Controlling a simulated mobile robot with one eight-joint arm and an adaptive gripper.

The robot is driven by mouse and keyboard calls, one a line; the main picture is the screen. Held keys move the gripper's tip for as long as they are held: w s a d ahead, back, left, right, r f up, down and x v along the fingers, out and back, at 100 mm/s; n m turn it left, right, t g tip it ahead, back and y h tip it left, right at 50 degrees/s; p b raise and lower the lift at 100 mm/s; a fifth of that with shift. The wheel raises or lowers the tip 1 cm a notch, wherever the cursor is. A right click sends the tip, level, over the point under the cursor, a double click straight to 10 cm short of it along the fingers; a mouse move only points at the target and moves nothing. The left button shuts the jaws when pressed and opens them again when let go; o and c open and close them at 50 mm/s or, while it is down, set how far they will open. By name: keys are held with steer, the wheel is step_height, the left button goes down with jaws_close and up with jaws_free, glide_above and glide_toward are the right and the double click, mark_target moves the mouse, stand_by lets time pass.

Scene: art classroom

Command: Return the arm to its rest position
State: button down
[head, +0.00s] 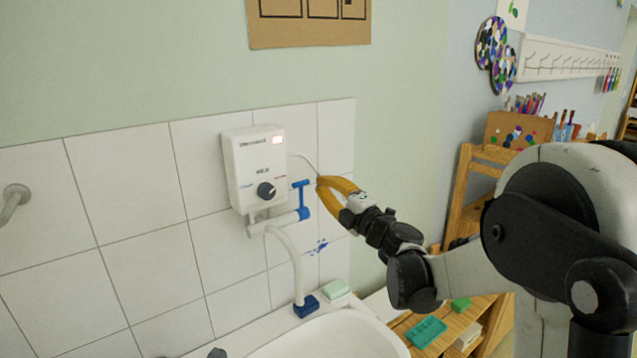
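My gripper (320,182) has yellow-orange fingers and is near the middle of the head view, at the end of my arm coming in from the right. Its fingers converge at the tips and look shut, with nothing visible between them. The tips are just right of a blue lever (301,200) on a white water heater (254,172); a small gap shows between them in the picture.
A white sink (345,335) lies below, with a hose ending in a blue block (306,306) and a green soap (336,289) on its ledge. A wooden shelf (482,315) and an easel-like wooden stand (462,195) are behind my arm.

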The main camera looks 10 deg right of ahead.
steer(key=s+d+r+m+h+b, duration=0.2)
steer(key=s+d+r+m+h, duration=0.1)
steer(key=s+d+m+h, duration=0.75)
steer(key=s+a+f+m+g+y+b, duration=0.1)
steer(key=s+a+f+m+g, duration=0.2)
steer(key=s+f, duration=0.5)
steer(key=s+a+f+m+g+b, duration=0.2)
steer(key=s+a+f+m+g, duration=0.2)
steer(key=s+f, duration=0.4)
steer(key=s+a+f+m+g+y+b, duration=0.1)
steer(key=s+a+f+m+g, duration=0.3)
steer(key=s+f, duration=0.4)
steer(key=shift+s+f+m+y, duration=0.35)
steer(key=shift+s+m, duration=0.2)
steer(key=shift+s, duration=0.05)
steer(key=shift+d, duration=0.1)
